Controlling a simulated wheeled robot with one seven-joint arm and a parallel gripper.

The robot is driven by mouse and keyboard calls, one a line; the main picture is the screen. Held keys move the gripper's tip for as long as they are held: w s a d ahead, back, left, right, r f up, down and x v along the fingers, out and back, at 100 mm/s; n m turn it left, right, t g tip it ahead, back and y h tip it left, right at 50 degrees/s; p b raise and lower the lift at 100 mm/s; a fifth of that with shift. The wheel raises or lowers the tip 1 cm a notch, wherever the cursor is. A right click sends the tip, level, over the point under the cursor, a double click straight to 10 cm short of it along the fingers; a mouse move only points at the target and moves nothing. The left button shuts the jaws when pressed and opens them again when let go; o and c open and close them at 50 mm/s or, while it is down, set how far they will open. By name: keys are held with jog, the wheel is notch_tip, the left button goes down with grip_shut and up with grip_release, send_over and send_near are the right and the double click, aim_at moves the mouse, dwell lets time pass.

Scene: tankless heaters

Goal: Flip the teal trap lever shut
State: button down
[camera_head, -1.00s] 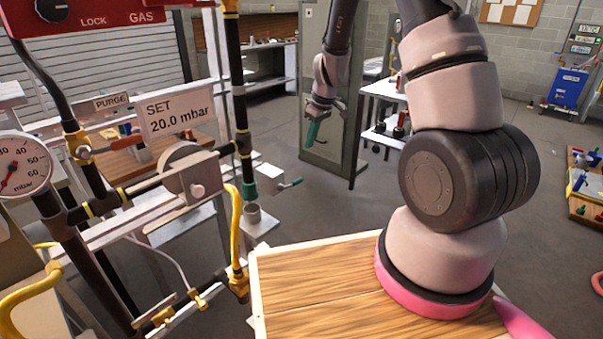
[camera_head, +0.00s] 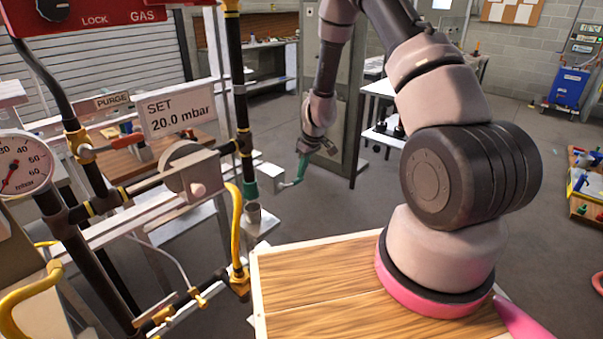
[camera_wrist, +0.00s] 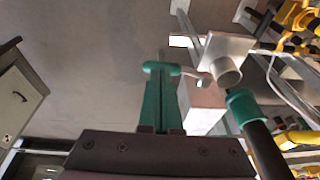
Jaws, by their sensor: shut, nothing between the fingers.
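The teal trap lever (camera_wrist: 161,69) shows in the wrist view as a teal handle on a short metal stem, running sideways from a metal block and cup. In the head view the lever (camera_head: 288,184) sticks out to the right, low beside the black gas pipe. My gripper (camera_wrist: 162,125) has teal fingers, shut with nothing between them. In the head view my gripper (camera_head: 298,178) points down with its tips at the lever's handle. The tips overlap the handle in both views; I cannot tell whether they touch.
A teal collar (camera_wrist: 243,104) on the black pipe is just right of the fingers in the wrist view. The metal cup (camera_head: 253,212) sits below it. Yellow piping (camera_head: 236,230) and a gauge (camera_head: 22,165) are left.

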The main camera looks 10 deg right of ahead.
aim_at(302, 180)
jog(key=shift+a+f, duration=0.1)
jog(key=shift+f, duration=0.3)
jog(key=shift+w+f, duration=0.1)
jog(key=f+y, duration=0.1)
jog(key=d+f+g+y, duration=0.1)
jog(key=shift+w+m+g+y, duration=0.2)
jog(key=shift+m+g+y, duration=0.1)
jog(key=s+a+f+m+g+y, duration=0.1)
jog(key=s+a+f+g+y, duration=0.1)
jog(key=f+g+y, duration=0.4)
jog(key=shift+s+a+f+m+y, duration=0.35)
jog(key=shift+a+f+y, duration=0.75)
jog(key=shift+y, duration=0.8)
jog(key=shift+s+f, duration=0.1)
jog(key=shift+f, duration=0.2)
jog(key=shift+d, duration=0.15)
